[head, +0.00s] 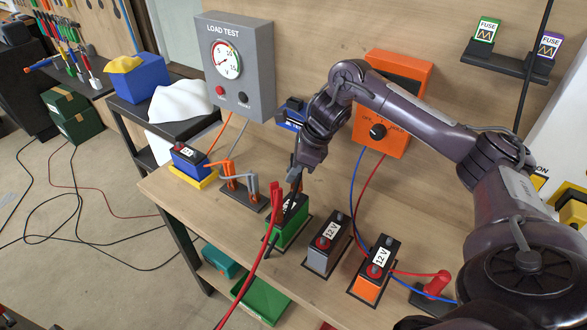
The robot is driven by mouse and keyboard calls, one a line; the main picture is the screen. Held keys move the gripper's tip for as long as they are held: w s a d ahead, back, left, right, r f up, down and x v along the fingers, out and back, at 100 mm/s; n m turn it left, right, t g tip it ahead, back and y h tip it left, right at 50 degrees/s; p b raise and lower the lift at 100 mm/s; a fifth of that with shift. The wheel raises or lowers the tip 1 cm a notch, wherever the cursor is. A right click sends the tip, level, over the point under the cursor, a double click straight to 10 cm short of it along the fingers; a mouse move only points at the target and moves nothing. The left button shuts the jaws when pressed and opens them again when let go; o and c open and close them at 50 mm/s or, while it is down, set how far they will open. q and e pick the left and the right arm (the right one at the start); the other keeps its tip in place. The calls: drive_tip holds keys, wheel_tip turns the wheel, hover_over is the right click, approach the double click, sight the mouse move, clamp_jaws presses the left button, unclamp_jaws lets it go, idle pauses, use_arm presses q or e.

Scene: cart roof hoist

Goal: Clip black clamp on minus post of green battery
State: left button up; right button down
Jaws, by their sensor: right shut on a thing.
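The green battery (291,236) stands on the bench near the middle of the head view. A red clamp (275,198) is at its left side, and its red cable runs down toward the bottom of the picture. My right gripper (297,172) is over the battery, pointing down, shut on the black clamp (291,208). The black clamp reaches down to the battery's top, in front of its label. I cannot tell whether its jaws touch the minus post, which is hidden. My left gripper is not in view.
A grey battery (324,254) and an orange battery (369,284) stand to the right. A blue battery (188,159) and a stand with orange and grey clamps (241,190) are to the left. The load tester (238,85) and orange charger box (393,136) are behind.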

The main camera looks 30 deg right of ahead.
drive_tip(key=shift+f+b, duration=1.15)
drive_tip(key=shift+f, duration=0.3)
drive_tip(key=c, duration=1.2)
unclamp_jaws()
drive_tip(key=shift+r, duration=0.1)
drive_tip(key=shift+d+r, duration=0.15)
drive_tip(key=shift+r, duration=0.1)
drive_tip(key=p+v, duration=0.1)
drive_tip(key=v, duration=0.6)
drive_tip(key=shift+s+r, duration=0.1)
